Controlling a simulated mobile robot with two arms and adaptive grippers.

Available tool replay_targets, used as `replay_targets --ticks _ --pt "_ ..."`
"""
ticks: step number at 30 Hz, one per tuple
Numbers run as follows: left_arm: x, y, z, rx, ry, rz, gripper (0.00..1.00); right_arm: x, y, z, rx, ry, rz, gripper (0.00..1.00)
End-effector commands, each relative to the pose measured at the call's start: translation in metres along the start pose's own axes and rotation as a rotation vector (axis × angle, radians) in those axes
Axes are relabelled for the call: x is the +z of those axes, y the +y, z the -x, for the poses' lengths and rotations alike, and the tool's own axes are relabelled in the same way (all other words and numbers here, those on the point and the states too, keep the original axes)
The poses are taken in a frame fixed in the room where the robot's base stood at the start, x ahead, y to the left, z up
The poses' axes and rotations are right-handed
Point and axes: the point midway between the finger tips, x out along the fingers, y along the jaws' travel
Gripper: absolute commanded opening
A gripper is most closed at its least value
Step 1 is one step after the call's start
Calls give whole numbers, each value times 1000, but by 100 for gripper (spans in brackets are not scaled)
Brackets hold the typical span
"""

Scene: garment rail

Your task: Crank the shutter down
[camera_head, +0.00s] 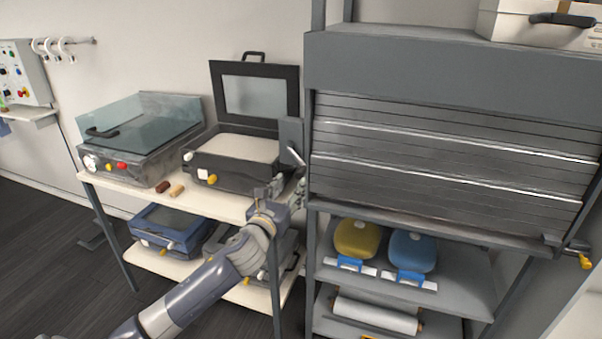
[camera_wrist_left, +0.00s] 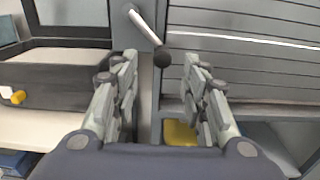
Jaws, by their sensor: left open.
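The grey slatted shutter (camera_head: 450,160) hangs below the cabinet's top box, its slats reaching down to the bar above the lower shelves. It also fills the upper right of the left wrist view (camera_wrist_left: 240,65). A crank with a pale metal arm (camera_head: 295,156) sits on the cabinet's left side. In the left wrist view the crank arm (camera_wrist_left: 144,27) slants down to a dark round knob (camera_wrist_left: 163,57). My left gripper (camera_head: 284,188) is open, just below the crank. The knob appears between its fingertips in the wrist view; contact cannot be told. My right gripper is not in view.
Left of the cabinet, a white table (camera_head: 222,203) holds an open-lidded dark box (camera_head: 245,177) and a glass-lidded machine (camera_head: 130,155). Below the shutter, shelves hold a yellow (camera_head: 358,238) and a blue (camera_head: 412,250) item. A yellow-handled part (camera_head: 584,261) juts out at right.

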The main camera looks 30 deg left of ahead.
Motion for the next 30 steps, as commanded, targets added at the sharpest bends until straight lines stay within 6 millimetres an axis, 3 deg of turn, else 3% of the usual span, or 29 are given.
replay_targets --ticks 9,15,29,30 --pt "2 0 -50 1 0 5 41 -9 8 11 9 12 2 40" --pt "0 -1 -69 0 0 4 41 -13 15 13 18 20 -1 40" --pt "-1 -1 -77 -2 1 3 41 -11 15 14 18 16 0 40" --pt "-1 -1 -77 -2 1 3 32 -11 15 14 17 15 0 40"
